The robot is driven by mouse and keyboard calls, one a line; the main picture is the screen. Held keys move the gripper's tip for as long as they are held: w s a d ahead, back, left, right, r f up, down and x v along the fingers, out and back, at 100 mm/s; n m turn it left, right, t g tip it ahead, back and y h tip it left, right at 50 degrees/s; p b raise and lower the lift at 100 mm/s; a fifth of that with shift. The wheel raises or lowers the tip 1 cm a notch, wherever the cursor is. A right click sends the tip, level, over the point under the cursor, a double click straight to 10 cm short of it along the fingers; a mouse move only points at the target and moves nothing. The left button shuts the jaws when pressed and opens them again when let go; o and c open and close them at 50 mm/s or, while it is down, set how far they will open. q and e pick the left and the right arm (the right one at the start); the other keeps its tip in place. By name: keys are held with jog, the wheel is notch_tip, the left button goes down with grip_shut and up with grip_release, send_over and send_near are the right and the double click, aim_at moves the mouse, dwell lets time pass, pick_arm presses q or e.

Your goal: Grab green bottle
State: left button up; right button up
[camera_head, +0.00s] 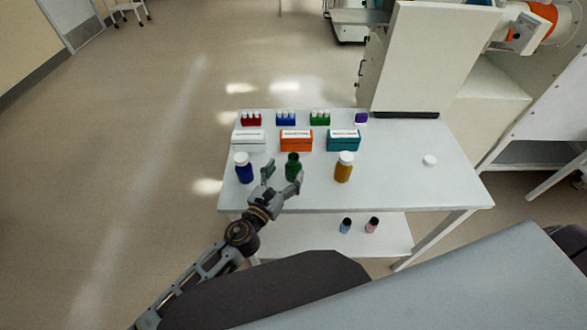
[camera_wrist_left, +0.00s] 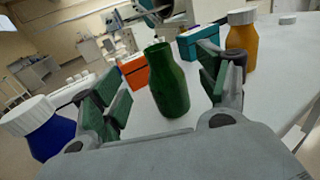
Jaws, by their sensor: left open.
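The green bottle (camera_head: 293,167) stands upright on the white table, between the blue and the yellow bottle. It has no cap on it. My left gripper (camera_head: 283,180) is open, with its fingers on either side of the bottle in the head view. In the left wrist view the green bottle (camera_wrist_left: 168,82) stands between the two open fingers (camera_wrist_left: 165,95), with visible gaps on both sides. I cannot tell how far its body reaches in between the finger pads. My right gripper is not in view.
A blue bottle (camera_head: 244,169) with a white cap is at left, a yellow bottle (camera_head: 344,167) at right. Behind are white, orange (camera_head: 296,141) and teal (camera_head: 343,141) boxes and small vial racks. A loose white cap (camera_head: 429,160) lies on the clear right side of the table (camera_head: 400,185).

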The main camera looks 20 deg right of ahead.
aim_at(291, 165)
pick_arm(q)
jog(key=shift+w+d, duration=0.2)
jog(key=shift+w+d, duration=0.1)
jog(key=shift+x, duration=2.5)
jog(key=shift+f, duration=0.1)
jog(key=shift+c, duration=0.4)
jog(key=c, duration=1.1)
